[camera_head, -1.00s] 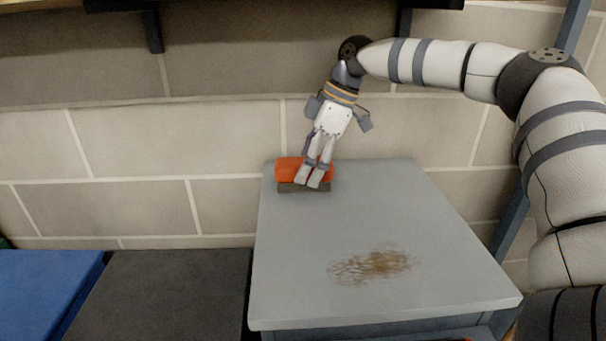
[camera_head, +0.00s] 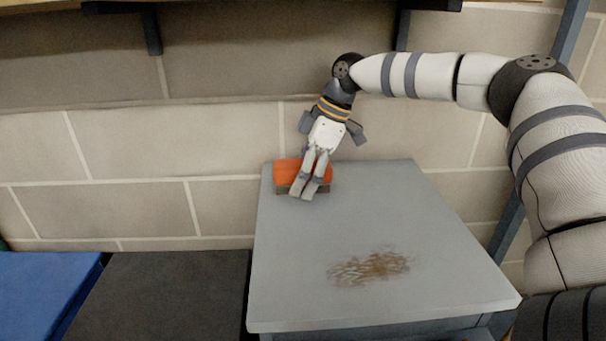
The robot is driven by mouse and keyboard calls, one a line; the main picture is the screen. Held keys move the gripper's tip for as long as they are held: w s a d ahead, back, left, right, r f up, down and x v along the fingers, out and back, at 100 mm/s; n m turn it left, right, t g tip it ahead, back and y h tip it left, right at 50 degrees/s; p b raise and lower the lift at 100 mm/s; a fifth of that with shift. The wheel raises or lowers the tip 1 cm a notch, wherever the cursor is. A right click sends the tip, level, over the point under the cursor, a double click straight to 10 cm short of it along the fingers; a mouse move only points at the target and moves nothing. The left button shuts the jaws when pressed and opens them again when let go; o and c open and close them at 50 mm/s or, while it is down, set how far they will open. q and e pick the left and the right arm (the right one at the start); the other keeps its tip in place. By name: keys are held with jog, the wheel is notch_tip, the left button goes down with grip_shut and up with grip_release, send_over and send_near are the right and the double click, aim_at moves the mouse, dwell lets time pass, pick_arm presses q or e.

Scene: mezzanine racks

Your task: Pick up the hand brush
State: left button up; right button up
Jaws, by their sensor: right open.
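The hand brush (camera_head: 286,171) has an orange-red top and a dark grey underside. It lies at the far left corner of the grey table, close to the wall. My right gripper (camera_head: 308,191) reaches down over the brush from the upper right, and its fingers cover part of the brush's front and right side. The fingers are a little apart, so the gripper is open. I cannot tell whether they touch the brush. My left gripper does not show.
The grey table top (camera_head: 330,225) is otherwise bare apart from a brown smear of dirt (camera_head: 369,269) near its middle front. A block wall (camera_head: 130,140) stands behind. A dark box (camera_head: 165,295) and a blue one (camera_head: 45,290) sit lower left of the table.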

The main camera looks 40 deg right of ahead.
jog(key=c, duration=1.3)
jog(key=shift+c, duration=0.2)
